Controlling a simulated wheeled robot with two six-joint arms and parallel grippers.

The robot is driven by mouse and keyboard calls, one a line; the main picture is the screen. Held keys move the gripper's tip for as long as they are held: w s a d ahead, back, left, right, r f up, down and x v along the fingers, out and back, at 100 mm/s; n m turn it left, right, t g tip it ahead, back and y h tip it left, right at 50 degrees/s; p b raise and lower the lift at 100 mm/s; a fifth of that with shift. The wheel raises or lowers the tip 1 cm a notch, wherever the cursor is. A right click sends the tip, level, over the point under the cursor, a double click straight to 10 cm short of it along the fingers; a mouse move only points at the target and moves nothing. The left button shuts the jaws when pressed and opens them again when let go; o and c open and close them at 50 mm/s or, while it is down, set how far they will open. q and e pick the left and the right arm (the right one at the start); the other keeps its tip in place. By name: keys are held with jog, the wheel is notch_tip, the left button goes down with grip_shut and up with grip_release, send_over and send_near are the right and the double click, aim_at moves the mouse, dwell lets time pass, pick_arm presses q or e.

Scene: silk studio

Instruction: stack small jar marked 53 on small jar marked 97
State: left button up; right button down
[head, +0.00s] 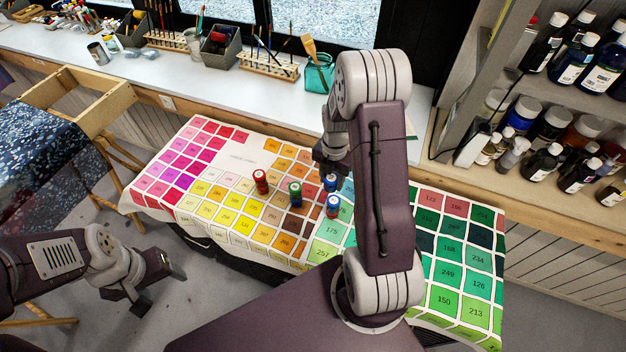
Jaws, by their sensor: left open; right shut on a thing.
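The numbers 53 and 97 are too small to read on the jars. My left gripper (160,288) is open and empty, low at the left, apart from the cloth.
A white counter (150,68) with brushes and pots runs along the back. Shelves with paint bottles (575,60) stand at the right. A wooden frame (105,105) is at the left. The cloth's left part is clear of jars.

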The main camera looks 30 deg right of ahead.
jog(key=shift+s+d+r, duration=0.3)
jog(key=shift+d+r, duration=0.15)
jog(key=shift+d, duration=0.05)
jog(key=shift+s+d+f, duration=0.1)
jog(key=shift+s+d, duration=0.05)
jog(key=shift+d, duration=0.05)
notch_tip(320, 180, down, 7)
jog(key=b, duration=0.6)
pick_arm(q)
notch_tip(320, 180, down, 5)
jog(key=shift+f, duration=0.1)
jog(key=shift+f+b, duration=0.35)
jog(key=shift+b, duration=0.05)
pick_arm(e)
jog(key=shift+f, duration=0.55)
jog(key=c, duration=0.7)
grip_release()
jog(key=shift+c, duration=0.2)
